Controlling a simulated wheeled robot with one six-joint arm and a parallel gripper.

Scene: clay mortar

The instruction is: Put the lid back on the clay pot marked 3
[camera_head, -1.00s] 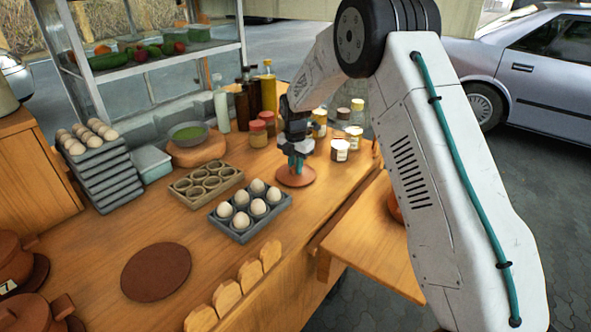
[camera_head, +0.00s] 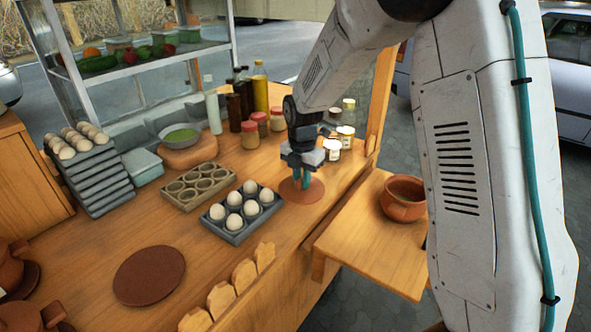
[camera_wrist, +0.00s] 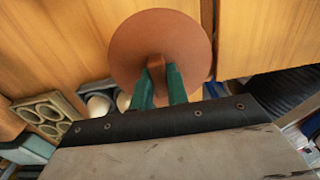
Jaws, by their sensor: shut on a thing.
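A round reddish-brown lid (camera_head: 306,197) is at the right part of the wooden counter, near its front edge. In the wrist view the lid (camera_wrist: 135,50) is seen from above. My gripper (camera_head: 303,178) has its green fingers shut on the lid's knob; the fingers also show in the wrist view (camera_wrist: 158,82). I cannot tell how far the lid is above the counter. An open clay pot (camera_head: 403,207) without a lid stands on the lower side table at the right. No number shows on it from here.
An egg tray (camera_head: 236,235) stands just left of the lid, with an empty carton (camera_head: 187,201) behind it. Jars (camera_head: 250,135) and bottles stand behind my gripper. Other clay pots (camera_head: 8,272) are at the lower left, near a flat brown disc (camera_head: 149,275). The side table (camera_head: 365,245) has bare space.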

